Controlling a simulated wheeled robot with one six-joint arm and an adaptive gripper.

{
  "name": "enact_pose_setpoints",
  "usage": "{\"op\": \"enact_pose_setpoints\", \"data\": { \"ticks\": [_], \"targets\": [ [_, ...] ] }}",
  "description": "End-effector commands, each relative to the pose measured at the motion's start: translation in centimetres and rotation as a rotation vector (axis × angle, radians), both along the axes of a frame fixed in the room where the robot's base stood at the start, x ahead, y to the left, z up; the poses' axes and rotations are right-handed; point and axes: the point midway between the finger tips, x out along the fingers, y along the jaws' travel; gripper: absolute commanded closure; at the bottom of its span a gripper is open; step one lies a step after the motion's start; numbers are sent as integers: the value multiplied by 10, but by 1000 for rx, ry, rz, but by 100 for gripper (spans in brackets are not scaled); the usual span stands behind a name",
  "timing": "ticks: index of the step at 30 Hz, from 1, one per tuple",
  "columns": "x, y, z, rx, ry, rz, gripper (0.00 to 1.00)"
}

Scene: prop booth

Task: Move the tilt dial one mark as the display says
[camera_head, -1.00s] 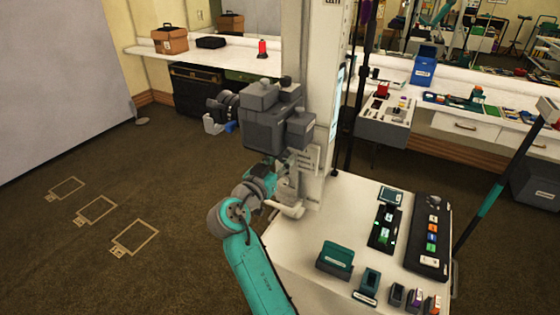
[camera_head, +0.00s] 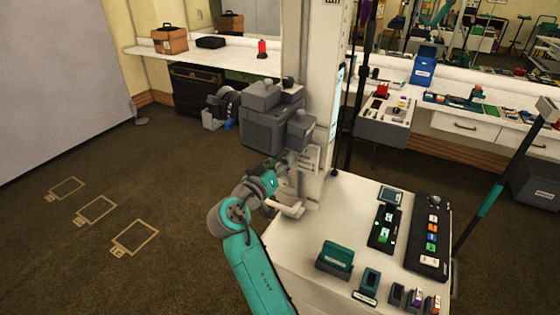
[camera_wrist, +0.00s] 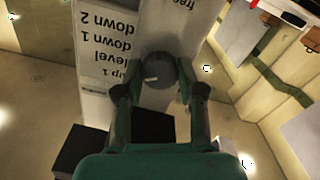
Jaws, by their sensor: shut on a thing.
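The tilt dial (camera_wrist: 159,68) is a dark round knob on a pale plate in the wrist view. My gripper (camera_wrist: 159,90) has its two fingers on either side of it, closed on it. Beside the dial, a label column (camera_wrist: 110,60) reads upside down, including up 1, level, down 1 and down 2. A small white mark shows on the knob; I cannot tell which label it matches. In the head view, my gripper (camera_head: 284,178) is at the white column below a grey camera (camera_head: 265,125). A thin bluish screen (camera_head: 336,105) on the column is too edge-on to read.
A white console (camera_head: 310,245) at the column's foot carries a small screen (camera_head: 391,196), a black switch panel (camera_head: 430,235) and several holders. A shelf (camera_head: 215,60) runs behind. Open floor with taped rectangles (camera_head: 96,209) lies to the left.

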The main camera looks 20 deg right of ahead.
Motion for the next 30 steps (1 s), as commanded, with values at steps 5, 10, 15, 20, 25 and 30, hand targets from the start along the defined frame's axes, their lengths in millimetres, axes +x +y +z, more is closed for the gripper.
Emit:
{"op": "enact_pose_setpoints", "data": {
  "ticks": [5,10,15,20,25,30],
  "targets": [
    [0,0,0,1,0,1,42],
    [0,0,0,1,-1,0,36],
    [-1,1,0,2,-1,1,36],
    [-9,10,-1,1,0,2,36],
    [-30,33,-1,1,0,4,36],
    [-55,57,0,1,-2,4,36]
  ]
}}
